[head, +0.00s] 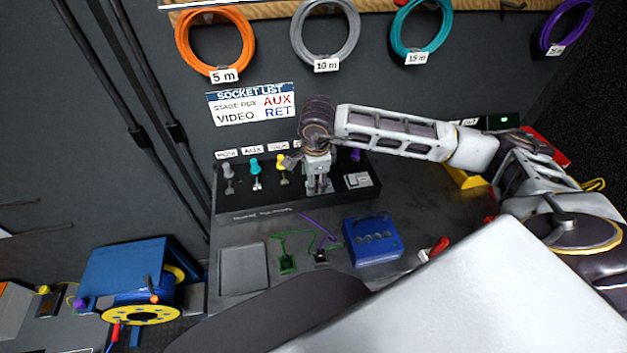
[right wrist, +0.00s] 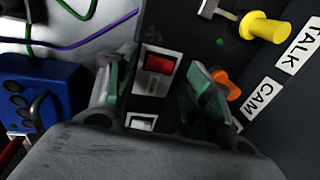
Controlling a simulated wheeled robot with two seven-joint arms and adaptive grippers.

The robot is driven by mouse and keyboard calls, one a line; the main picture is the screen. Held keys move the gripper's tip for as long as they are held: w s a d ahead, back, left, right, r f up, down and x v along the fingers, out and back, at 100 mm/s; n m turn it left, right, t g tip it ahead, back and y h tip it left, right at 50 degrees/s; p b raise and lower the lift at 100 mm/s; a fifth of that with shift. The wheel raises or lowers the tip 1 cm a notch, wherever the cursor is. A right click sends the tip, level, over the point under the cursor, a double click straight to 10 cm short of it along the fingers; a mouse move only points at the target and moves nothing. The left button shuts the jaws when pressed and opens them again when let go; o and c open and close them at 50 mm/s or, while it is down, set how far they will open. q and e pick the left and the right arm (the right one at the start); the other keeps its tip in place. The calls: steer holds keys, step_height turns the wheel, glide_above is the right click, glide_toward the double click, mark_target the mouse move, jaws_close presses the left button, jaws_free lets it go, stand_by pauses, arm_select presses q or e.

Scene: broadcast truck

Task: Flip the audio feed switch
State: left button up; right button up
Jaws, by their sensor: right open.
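A black panel (head: 232,203) on the desk carries a row of coloured plugs and small switches. In the right wrist view, a red rocker switch (right wrist: 158,63) in a white frame sits between my open fingers, and a second pale switch plate (right wrist: 140,122) is partly hidden below it. I cannot read which one is the audio feed switch. My right gripper (head: 318,188) is over the middle of the panel, pointing down. It is open and empty, and its fingers also show in the right wrist view (right wrist: 158,90). I cannot tell whether they touch the panel. My left gripper is out of view.
A yellow plug (right wrist: 265,27) and an orange plug (right wrist: 226,84) stand close beside my right fingers. A blue box (head: 372,240) and thin green and purple cables lie in front of the panel. A blue cable reel (head: 130,280) stands at left. Coiled cables hang on the wall.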

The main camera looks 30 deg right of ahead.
step_height(320, 180, up, 10)
steer(key=s, duration=0.1)
steer(key=shift+s+a+f, duration=0.15)
steer(key=shift+s+a, duration=0.05)
steer(key=shift+s, duration=0.15)
steer(key=shift+s, duration=0.1)
stand_by(0.6)
